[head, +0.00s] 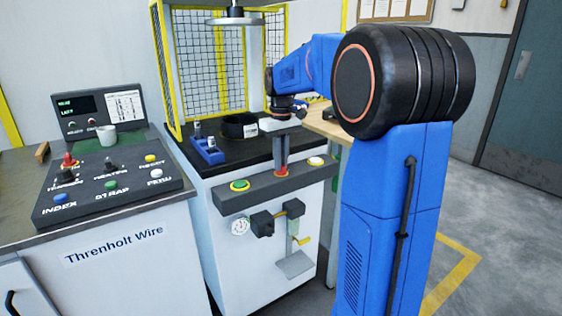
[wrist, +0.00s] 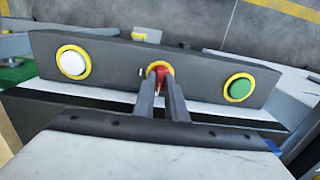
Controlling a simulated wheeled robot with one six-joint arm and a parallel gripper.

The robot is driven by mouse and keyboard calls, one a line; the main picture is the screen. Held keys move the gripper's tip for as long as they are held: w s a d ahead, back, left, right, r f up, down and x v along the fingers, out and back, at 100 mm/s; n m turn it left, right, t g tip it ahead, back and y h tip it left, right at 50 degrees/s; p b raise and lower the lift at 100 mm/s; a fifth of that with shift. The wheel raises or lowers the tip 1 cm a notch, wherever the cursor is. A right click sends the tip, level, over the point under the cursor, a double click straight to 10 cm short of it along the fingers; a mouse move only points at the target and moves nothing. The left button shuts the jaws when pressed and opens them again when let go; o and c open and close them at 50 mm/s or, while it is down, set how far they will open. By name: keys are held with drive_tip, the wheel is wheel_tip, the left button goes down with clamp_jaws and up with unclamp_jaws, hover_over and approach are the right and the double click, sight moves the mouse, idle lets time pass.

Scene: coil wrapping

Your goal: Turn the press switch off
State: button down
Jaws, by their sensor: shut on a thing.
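The press switch (head: 282,172) is a small red knob in a yellow ring, in the middle of the dark control bar (head: 262,188) on the press front. It also shows in the wrist view (wrist: 161,69), between and partly hidden by the fingertips. My gripper (head: 281,164) reaches down to the bar, with its two fingers closed around the red knob. In the wrist view my gripper (wrist: 158,82) has both fingers touching it. The way the knob is turned is too small and covered to read.
A green button (head: 239,185) and a white button (head: 316,161) flank the switch on the bar. A gauge (head: 240,226) and valve parts sit below. The press ram (head: 234,18) hangs over the dark bed. A control panel (head: 108,185) stands to the left.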

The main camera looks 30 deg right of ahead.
idle(0.3)
drive_tip(key=c, duration=1.8)
unclamp_jaws()
drive_tip(key=shift+r, duration=0.1)
wheel_tip(320, 180, up, 17)
drive_tip(key=shift+r, duration=0.1)
drive_tip(key=s+a+f+t, duration=0.1)
drive_tip(key=s+a+f, duration=0.4)
drive_tip(key=s+f, duration=0.3)
drive_tip(key=s+a+f+t, duration=0.2)
drive_tip(key=s+a+f, duration=0.3)
drive_tip(key=s+f, duration=0.4)
drive_tip(key=s+a+f+t, duration=0.1)
drive_tip(key=s+a+f, duration=0.4)
drive_tip(key=s+f, duration=0.4)
drive_tip(key=s, duration=0.5)
drive_tip(key=shift+a+m+t, duration=0.3)
drive_tip(key=shift+t, duration=0.1)
